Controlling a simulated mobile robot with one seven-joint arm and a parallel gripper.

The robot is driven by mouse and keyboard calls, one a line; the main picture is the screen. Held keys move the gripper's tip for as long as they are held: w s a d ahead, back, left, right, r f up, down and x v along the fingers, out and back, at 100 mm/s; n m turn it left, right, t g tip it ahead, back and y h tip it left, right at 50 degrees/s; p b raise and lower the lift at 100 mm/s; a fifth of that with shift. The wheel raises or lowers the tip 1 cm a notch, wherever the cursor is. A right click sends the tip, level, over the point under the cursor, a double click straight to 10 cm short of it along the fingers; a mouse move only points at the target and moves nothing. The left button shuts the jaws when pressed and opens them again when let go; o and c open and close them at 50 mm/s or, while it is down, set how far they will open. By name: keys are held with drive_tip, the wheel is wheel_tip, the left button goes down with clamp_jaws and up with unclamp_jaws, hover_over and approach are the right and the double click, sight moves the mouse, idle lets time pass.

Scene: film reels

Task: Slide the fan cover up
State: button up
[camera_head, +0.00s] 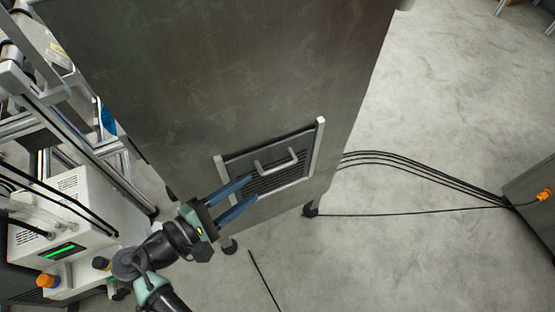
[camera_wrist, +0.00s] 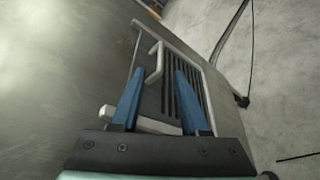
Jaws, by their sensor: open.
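The fan cover (camera_head: 241,165) is a dark panel with a light handle (camera_head: 277,164), set in a metal frame (camera_head: 319,150) low on the side of a large grey cabinet. Dark slats (camera_head: 262,183) show below the handle, so part of the vent is uncovered. My gripper (camera_head: 250,189) is open, with its two blue fingers apart and nothing between them. It reaches toward the frame from the lower left. In the wrist view the handle (camera_wrist: 155,63) lies beyond the fingertips of my gripper (camera_wrist: 157,72). I cannot tell whether a finger touches the frame.
The grey cabinet (camera_head: 215,70) stands on small feet. A white device (camera_head: 62,215) with a green display and a metal frame stand at the left. Black cables (camera_head: 430,172) run across the floor at the right to a dark box (camera_head: 535,195). The floor (camera_head: 400,260) in front is mostly clear.

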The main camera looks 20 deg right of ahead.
sight(275, 171)
drive_tip(key=b+x, duration=0.1)
drive_tip(key=x, duration=0.9)
drive_tip(key=shift+w+d+f+b, duration=0.1)
drive_tip(key=shift+d+f+b, duration=0.05)
drive_tip(key=shift+d+b, duration=0.2)
clamp_jaws()
idle(0.8)
